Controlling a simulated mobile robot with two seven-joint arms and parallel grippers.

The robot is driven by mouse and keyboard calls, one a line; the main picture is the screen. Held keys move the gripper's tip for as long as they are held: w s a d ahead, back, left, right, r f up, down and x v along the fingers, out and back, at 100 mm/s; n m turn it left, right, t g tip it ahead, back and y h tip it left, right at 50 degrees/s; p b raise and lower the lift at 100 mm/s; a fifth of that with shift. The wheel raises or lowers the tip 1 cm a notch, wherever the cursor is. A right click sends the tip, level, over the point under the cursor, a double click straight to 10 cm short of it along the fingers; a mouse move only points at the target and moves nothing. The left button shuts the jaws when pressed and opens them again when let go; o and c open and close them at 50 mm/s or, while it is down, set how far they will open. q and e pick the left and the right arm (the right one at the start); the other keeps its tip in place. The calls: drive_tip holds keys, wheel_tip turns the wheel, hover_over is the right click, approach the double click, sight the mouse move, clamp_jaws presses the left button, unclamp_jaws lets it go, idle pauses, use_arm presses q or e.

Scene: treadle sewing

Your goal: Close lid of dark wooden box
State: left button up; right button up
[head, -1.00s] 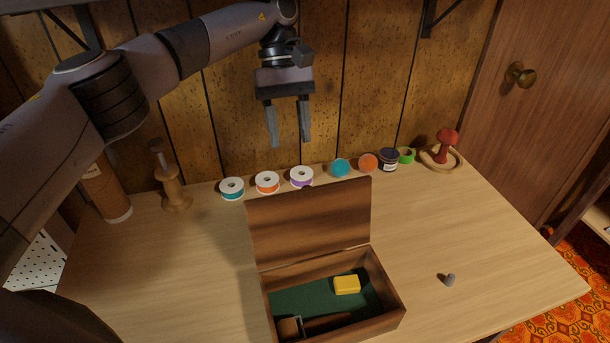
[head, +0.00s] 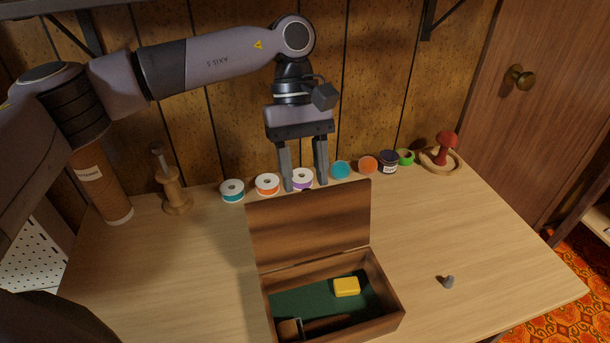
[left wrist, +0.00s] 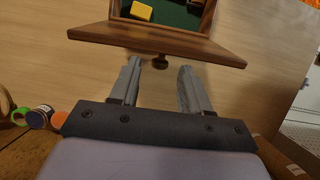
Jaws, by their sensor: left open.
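The dark wooden box (head: 392,323) stands open on the table, with its lid (head: 310,222) raised and tilted back. Inside, on a green lining, are a yellow block (head: 346,287) and a wooden item (head: 290,328). My left gripper (head: 306,188) is open and empty, fingers pointing down behind the lid's top edge. In the left wrist view the open fingers (left wrist: 160,65) are just short of the lid (left wrist: 160,40), and a small dark knob (left wrist: 160,62) on the lid shows between the fingertips. My right gripper is not in view.
Thread spools (head: 232,191), (head: 267,184) and several small round containers line the table's back edge near the gripper. A wooden spindle stand (head: 175,195) is at the left. A grey thimble-like piece (head: 447,282) lies at the right. The table right of the box is mostly clear.

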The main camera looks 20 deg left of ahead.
use_arm(q)
drive_tip(key=shift+s+d+f, duration=0.15)
drive_tip(key=shift+s+f, duration=0.05)
drive_tip(key=shift+f, duration=0.5)
clamp_jaws()
